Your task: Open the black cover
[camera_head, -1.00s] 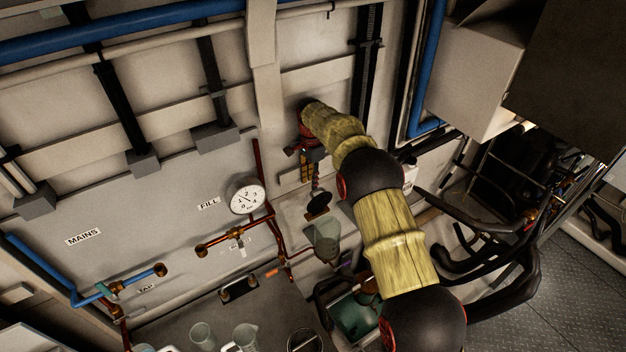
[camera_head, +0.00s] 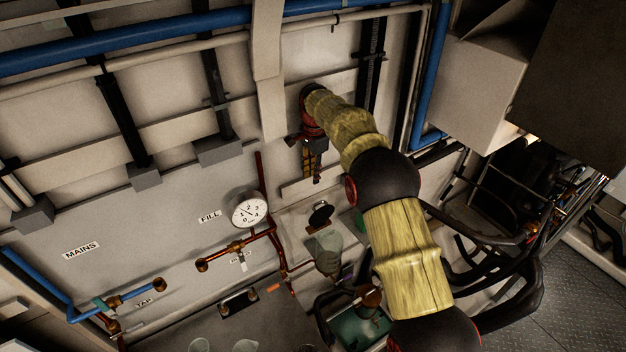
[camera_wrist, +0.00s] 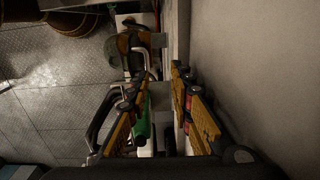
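The round black cover (camera_head: 320,214) stands tilted up, its broad face showing, just behind a small tan-edged opening above the clear jug in the head view. My gripper (camera_head: 316,180) hangs above the cover near the back wall, with a small gap between its tips and the cover. In the wrist view my gripper (camera_wrist: 162,74) has its two yellow-black fingers apart, with nothing held between them. I do not make out the cover in the wrist view.
A clear jug (camera_head: 326,250) stands below the cover. A teal-filled container (camera_head: 358,328) is nearer me. Copper pipes and a gauge (camera_head: 249,209) are on the wall at left. A green object (camera_wrist: 143,122) shows beyond the fingers in the wrist view.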

